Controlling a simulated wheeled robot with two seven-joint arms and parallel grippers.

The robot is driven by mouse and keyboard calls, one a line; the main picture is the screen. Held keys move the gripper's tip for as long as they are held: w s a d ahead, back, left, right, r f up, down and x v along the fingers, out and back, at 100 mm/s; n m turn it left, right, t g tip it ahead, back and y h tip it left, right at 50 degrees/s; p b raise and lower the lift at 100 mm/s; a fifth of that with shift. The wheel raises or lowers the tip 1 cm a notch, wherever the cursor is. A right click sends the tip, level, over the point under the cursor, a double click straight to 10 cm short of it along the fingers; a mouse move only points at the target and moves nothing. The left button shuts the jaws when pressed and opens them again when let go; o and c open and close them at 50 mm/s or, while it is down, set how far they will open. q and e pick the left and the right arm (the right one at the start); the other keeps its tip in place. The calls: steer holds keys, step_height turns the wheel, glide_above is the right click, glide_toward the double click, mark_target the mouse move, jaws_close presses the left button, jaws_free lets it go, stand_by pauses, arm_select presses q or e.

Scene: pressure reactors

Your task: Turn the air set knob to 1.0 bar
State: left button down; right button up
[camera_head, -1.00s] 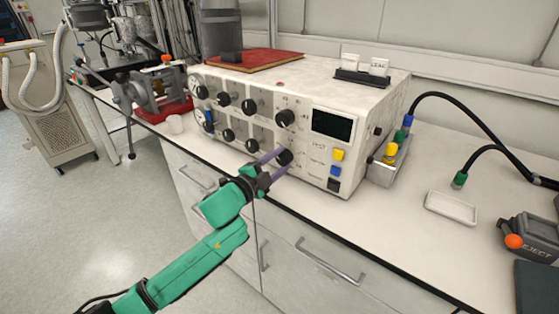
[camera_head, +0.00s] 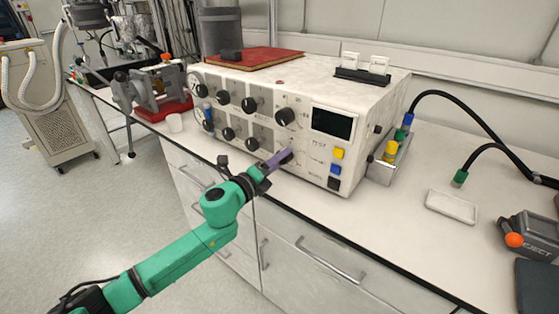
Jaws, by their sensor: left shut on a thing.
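The white control unit (camera_head: 345,104) stands on the bench with two rows of black knobs on its front. My left gripper (camera_head: 283,157) is at the lower right knob (camera_head: 288,157), its purple fingers shut on it. The fingers look rolled, one partly hiding the other and part of the knob. Above this knob is a larger black knob (camera_head: 285,117). The dark screen (camera_head: 332,123) is to the right. The labels and scale are too small to read, so I cannot tell which knob is the air set knob or its value. My right gripper is not in view.
Yellow, blue and black buttons (camera_head: 336,169) sit right of the held knob. A red book (camera_head: 262,60) lies on the unit. A white tray (camera_head: 451,207) and black hoses (camera_head: 470,112) are at right.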

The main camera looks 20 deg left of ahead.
arm_select(q)
steer(key=shift+m, duration=0.7)
steer(key=shift+c, duration=1.4)
jaws_free()
steer(key=b+v, duration=0.3)
steer(key=v, duration=1.1)
steer(key=shift+s, duration=0.25)
steer(key=shift+f, duration=0.1)
